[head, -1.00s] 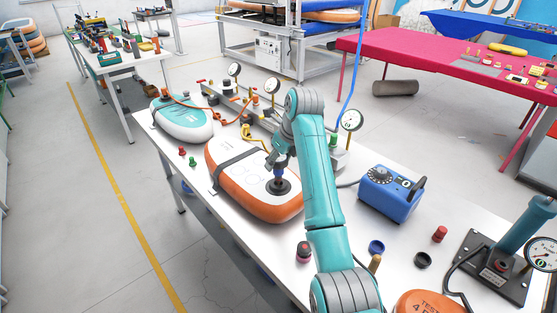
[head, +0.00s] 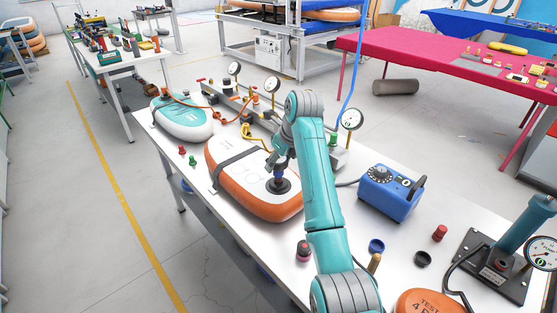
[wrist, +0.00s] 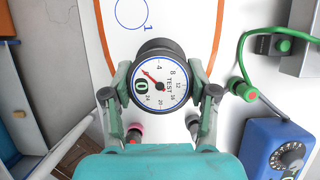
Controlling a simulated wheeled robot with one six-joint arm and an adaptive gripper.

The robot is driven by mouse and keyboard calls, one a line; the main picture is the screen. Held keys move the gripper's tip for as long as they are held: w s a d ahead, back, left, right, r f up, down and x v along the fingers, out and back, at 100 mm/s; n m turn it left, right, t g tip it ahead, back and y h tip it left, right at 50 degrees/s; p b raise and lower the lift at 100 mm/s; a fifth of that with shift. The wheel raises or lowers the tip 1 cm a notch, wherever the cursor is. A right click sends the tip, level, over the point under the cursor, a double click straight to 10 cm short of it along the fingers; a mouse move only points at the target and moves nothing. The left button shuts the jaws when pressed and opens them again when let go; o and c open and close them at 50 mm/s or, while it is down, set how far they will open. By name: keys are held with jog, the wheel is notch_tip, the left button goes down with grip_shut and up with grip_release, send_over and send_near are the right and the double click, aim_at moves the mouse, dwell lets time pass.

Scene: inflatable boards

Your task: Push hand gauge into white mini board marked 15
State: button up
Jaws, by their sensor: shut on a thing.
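In the head view my gripper (head: 280,165) is above the white-topped, orange-sided mini board (head: 238,165). The gauge's dark stem stands over a black round fitting (head: 280,186) near the board's right end. I cannot tell how deep it sits. The board's number is not fully readable; a blue 1 and a circle show in the wrist view.
A dark strap (head: 235,163) crosses the board. A blue box with a dial (head: 391,192) stands to the right. Several small caps and a pump (head: 510,250) are on the table. Gauges on a manifold (head: 272,86) stand behind.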

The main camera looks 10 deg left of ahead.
jog(key=shift+f, duration=0.9)
jog(key=o, duration=1.2)
jog(key=v, duration=0.7)
jog(key=shift+d+r, duration=0.1)
jog(key=shift+r, duration=0.1)
